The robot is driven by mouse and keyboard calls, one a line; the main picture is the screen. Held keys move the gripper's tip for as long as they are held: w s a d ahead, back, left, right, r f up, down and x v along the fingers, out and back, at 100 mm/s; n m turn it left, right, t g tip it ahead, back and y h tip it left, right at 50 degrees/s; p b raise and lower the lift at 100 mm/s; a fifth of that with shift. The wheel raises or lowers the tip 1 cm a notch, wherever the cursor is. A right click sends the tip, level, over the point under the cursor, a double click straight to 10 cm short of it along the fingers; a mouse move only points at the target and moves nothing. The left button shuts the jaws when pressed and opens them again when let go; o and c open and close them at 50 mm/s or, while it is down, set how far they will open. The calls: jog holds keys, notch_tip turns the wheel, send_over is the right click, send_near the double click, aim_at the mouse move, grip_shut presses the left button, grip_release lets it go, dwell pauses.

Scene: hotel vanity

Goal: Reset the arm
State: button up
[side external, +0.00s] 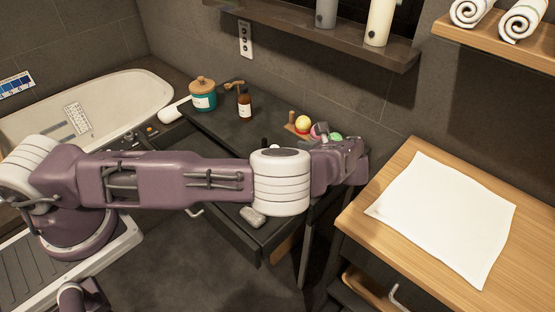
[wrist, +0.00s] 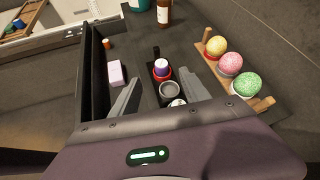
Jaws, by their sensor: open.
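My arm stretches from the left across the dark vanity in the side external view, and my gripper (side external: 347,160) is at its right end, over the vanity's right part. In the wrist view, the two fingers of my gripper (wrist: 158,77) are spread apart with nothing held between them.
A wooden rack (wrist: 207,67) with yellow, pink and green balls stands right of the fingers. An open drawer with a pink block (wrist: 116,73) lies left. An amber bottle (side external: 244,105) and teal jar (side external: 203,98) stand farther back.

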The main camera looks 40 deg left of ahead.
jog(key=s+a+r+n+g+h, duration=0.1)
jog(key=s+r+n+h, duration=0.6)
jog(key=r, duration=0.6)
jog(key=s+a+r+n+g+h, duration=0.15)
jog(key=s+r+n+h, duration=0.25)
jog(key=s+r+n, duration=0.5)
jog(key=s+r+n+t, duration=0.1)
jog(key=s+r+t, duration=0.1)
jog(key=s, duration=0.7)
jog(key=s+r+n+t, duration=0.2)
jog(key=s+r, duration=0.3)
jog(key=s, duration=0.3)
jog(key=shift+s+d+r+t, duration=0.25)
jog(key=shift+s+d+t, duration=0.1)
jog(key=shift+d+t, duration=0.1)
